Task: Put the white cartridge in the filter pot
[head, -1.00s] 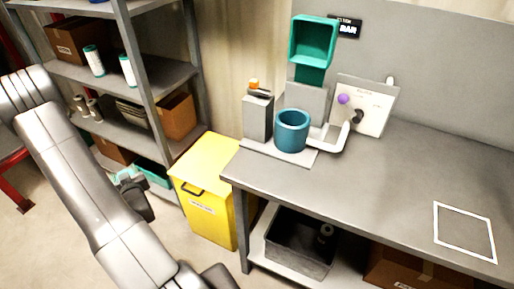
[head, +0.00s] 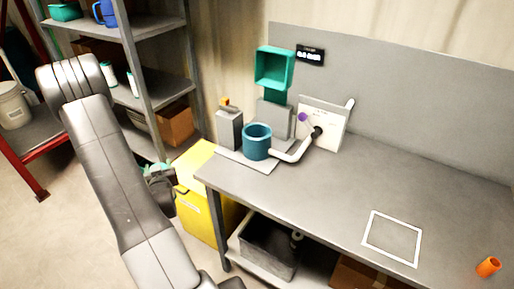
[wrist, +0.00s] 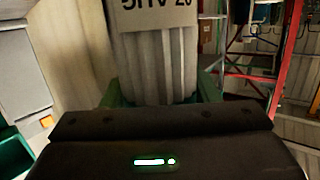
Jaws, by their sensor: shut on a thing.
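The filter pot seems to be the teal round pot (head: 257,148), open at the top, on a grey base at the left end of the bench. My gripper (head: 158,170) is left of the bench, near the shelving, well apart from the pot. In the wrist view it is shut on a pale, ribbed cartridge (wrist: 158,60) with dark lettering on a plain band. Green fingers hold the cartridge's lower end on both sides. The cartridge is hard to make out in the head view, and its far end is cut off in the wrist view.
A white pipe (head: 293,154) runs from the pot to a panel with a purple knob (head: 302,117). A teal square box (head: 274,68) stands above, behind the pot. A yellow bin (head: 197,212) stands beside the bench (head: 330,196). An orange cylinder (head: 487,267) stands far right.

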